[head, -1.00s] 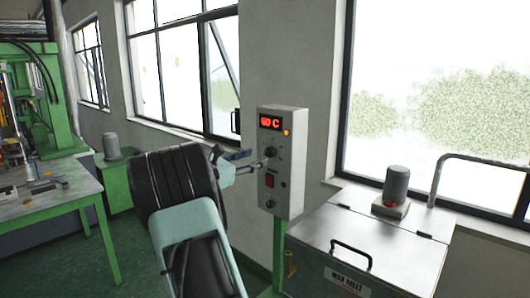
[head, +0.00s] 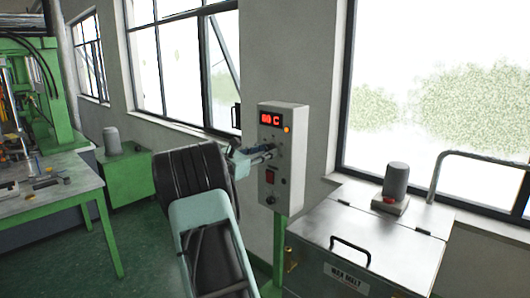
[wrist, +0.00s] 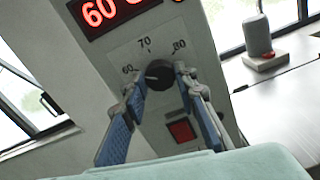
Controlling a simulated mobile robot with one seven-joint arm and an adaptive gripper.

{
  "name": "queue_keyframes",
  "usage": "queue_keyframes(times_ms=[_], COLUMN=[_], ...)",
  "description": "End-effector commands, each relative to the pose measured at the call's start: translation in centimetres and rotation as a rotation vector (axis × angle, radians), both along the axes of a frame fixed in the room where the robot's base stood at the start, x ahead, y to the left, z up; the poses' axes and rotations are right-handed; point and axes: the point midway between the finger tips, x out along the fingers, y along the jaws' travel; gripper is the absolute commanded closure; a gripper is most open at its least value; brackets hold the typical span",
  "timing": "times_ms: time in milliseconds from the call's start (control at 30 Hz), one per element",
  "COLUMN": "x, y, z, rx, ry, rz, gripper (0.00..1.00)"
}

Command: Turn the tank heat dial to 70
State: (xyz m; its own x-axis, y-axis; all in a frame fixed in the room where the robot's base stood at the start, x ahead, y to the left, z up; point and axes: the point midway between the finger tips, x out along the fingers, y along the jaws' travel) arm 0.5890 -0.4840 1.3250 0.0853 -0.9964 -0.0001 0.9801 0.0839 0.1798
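The black tank heat dial (wrist: 160,74) is on the grey control box, below a scale marked 60, 70 and 80. A pale mark on the dial seems to lie on its left side, toward 60. The red display (wrist: 105,12) above reads 60; in the head view the display (head: 270,119) is less clear. My gripper (wrist: 161,78) is open, with one blue-padded finger on each side of the dial. The fingertips are very close to its edges; I cannot tell whether they touch. In the head view my gripper (head: 272,152) is at the box front and largely hides the dial.
A red switch (wrist: 181,130) sits below the dial, and an orange lamp (head: 287,130) is beside the display. The control box (head: 295,160) stands on a green post. The metal wax tank (head: 365,240) is right of it. A workbench (head: 50,190) stands at the left.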

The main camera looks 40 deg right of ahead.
Motion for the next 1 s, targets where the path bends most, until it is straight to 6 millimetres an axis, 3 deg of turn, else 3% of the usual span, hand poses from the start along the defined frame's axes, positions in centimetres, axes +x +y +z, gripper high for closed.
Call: queue_keyframes(times_ms=[100,467,1000], x=[0.01,0.03,0.05], y=[0.01,0.02,0.06], z=[0.01,-0.32,-0.65], rx=[0.000,0.004,0.042], ry=[0.000,-0.075,-0.528], rz=[0.000,0.001,0.002], gripper=[0.98,0.98,0.98])
